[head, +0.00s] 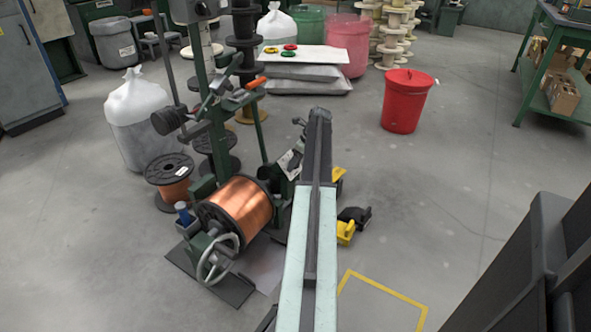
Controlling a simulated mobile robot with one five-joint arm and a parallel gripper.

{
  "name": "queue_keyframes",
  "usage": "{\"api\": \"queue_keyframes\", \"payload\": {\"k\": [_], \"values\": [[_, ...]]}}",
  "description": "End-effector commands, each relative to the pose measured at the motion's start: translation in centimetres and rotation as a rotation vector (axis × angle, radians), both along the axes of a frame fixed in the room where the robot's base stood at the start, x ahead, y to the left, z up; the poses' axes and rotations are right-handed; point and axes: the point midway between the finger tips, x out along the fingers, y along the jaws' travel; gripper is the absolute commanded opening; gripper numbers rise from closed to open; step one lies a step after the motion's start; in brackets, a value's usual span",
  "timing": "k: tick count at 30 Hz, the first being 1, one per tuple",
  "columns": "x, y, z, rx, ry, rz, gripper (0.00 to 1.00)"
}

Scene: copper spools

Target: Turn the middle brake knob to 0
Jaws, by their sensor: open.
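A green take-up machine (214,120) stands left of centre, with a copper-wound spool (240,209) low on it. A lever with an orange end (255,83) sticks out from its upper part. A pale handwheel (218,258) is at the spool's near side. I cannot make out the brake knobs or any knob's setting; my arm covers part of the machine's right side. My arm reaches up the middle of the picture, and I cannot see my gripper's fingers.
Another copper spool (170,175) and a white sack (143,113) stand left. A red bin (407,101) is at back right. Yellow and black items (347,228) lie right of my arm. A dark panel (540,270) fills the lower right. Open floor lies between.

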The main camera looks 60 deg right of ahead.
Motion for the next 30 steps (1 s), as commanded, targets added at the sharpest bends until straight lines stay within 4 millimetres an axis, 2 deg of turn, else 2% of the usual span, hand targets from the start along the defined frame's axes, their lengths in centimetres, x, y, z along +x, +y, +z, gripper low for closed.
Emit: {"api": "queue_keyframes", "payload": {"k": [6,12,13,14,23,30], "values": [[0.04,0.0,0.04,0.0,0.0,0.0,0.62],[0.0,0.0,0.04,0.0,0.0,0.0,0.07],[0.0,0.0,0.04,0.0,0.0,0.0,0.0],[-0.12,0.61,0.04,0.0,0.0,-0.001,0.01],[-0.05,0.26,-0.02,-0.034,0.0,0.033,0.01],[-0.1,0.54,-0.14,-0.151,0.001,0.13,0.01]]}}
